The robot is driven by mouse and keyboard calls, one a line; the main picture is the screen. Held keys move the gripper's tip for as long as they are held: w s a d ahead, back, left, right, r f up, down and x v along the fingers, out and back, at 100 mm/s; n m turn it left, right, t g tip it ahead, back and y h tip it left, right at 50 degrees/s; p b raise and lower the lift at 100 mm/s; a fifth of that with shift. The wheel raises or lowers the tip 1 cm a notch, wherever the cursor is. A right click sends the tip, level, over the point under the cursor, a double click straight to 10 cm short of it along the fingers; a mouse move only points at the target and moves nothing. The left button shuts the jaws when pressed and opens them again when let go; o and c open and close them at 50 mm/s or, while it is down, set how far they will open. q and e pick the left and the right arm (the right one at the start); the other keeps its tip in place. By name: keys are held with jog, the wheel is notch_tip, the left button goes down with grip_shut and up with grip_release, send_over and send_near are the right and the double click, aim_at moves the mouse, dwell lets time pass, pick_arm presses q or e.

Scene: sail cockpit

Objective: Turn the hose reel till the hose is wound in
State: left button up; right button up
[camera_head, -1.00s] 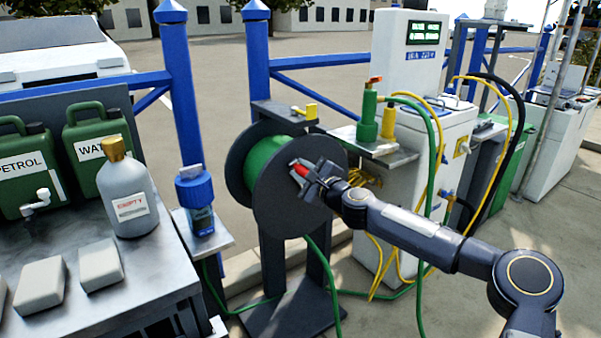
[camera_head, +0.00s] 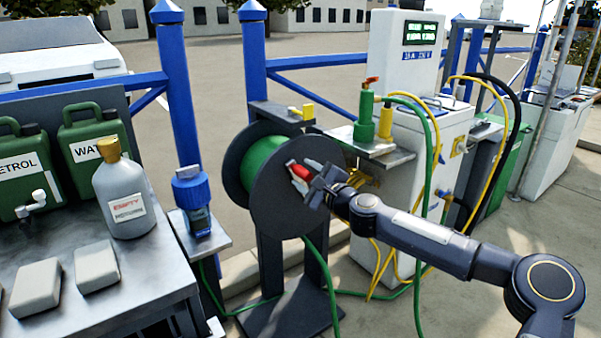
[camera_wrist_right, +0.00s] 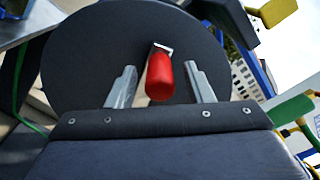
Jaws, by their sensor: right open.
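The hose reel (camera_head: 287,205) stands on a dark post, with dark round side plates and green hose (camera_head: 256,163) wound between them. Its near plate fills the middle of the right wrist view (camera_wrist_right: 95,60). The red crank handle (camera_head: 299,171) sticks out from this plate. In the right wrist view the red handle (camera_wrist_right: 160,75) lies between the two fingers of my right gripper (camera_wrist_right: 161,85), with a gap on both sides. The right gripper (camera_head: 308,177) is open around the handle. Green hose (camera_head: 327,275) hangs from the reel to the ground. My left gripper is out of view.
A metal bench (camera_head: 100,300) with green cans and a grey bottle (camera_head: 121,195) is at the left. A white pedestal (camera_head: 402,60) with yellow and green hoses stands right of the reel.

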jog(key=shift+v, duration=2.4)
